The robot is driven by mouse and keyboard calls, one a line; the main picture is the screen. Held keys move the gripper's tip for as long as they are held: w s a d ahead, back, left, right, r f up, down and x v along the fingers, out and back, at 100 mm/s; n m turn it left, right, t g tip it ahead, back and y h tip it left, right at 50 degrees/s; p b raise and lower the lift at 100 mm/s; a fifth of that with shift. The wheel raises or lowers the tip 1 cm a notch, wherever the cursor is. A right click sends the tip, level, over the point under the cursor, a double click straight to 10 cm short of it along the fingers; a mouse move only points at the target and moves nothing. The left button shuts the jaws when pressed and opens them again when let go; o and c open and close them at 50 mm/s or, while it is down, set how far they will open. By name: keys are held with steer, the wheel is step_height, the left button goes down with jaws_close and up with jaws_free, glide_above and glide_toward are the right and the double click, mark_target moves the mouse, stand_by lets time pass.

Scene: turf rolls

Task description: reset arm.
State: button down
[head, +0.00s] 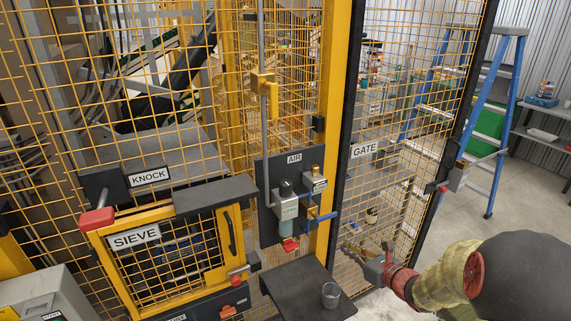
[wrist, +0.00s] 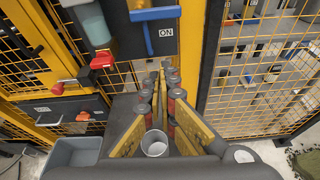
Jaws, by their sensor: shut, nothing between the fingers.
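My gripper (head: 352,250) is in front of the lower part of the mesh gate, to the right of the dark shelf. In the wrist view my gripper (wrist: 163,72) shows as two yellow fingers with red and grey joints, coming together at the tips. It is shut and holds nothing. My arm reaches in from the lower right of the head view.
A clear cup (head: 330,295) stands on the dark shelf (head: 290,287) below the AIR panel (head: 268,222). The SIEVE door (head: 232,213) and its red-tipped handles are left. The GATE (head: 365,151) is right, with a blue ladder (head: 497,100) behind.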

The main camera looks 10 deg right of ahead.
steer(key=s+a+f+n+g+y, duration=0.25)
steer(key=s+a+n+g, duration=0.45)
steer(key=s+a+n, duration=0.5)
steer(key=s+r+n+g+h, duration=0.3)
steer(key=s+r+n+g, duration=0.1)
steer(key=s+n, duration=0.85)
steer(key=s+r+n+t+h, duration=0.1)
steer(key=s+r+n+h, duration=0.1)
steer(key=r, duration=0.4)
steer(key=s+d+r+n+t+h, duration=0.1)
steer(key=s+r+n+t+h, duration=0.1)
steer(key=s+r+n, duration=0.2)
step_height(320, 180, up, 3)
steer(key=shift+s+r+n, duration=0.1)
steer(key=shift+s+n, duration=0.3)
steer(key=shift+n, duration=0.85)
steer(key=shift+a, duration=0.15)
